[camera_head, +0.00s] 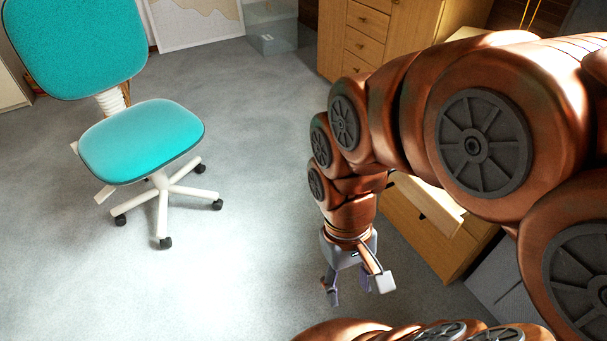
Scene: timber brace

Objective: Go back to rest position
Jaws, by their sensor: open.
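My gripper (352,286) hangs at the end of my copper-coloured arm, right of the picture's middle, pointing down over the grey floor. Its fingers are apart, and I see nothing between them. It touches nothing that I can see. A pale wooden piece (428,203) shows behind and below my arm, to the right of the gripper. My arm hides part of it, so I cannot tell what it rests on.
A turquoise swivel chair (142,138) stands on the left. A wooden drawer cabinet (368,22) is at the back, and a lower wooden cabinet (432,240) is behind my arm. A clear box (271,30) sits by the wall. The grey floor (255,190) between chair and gripper is free.

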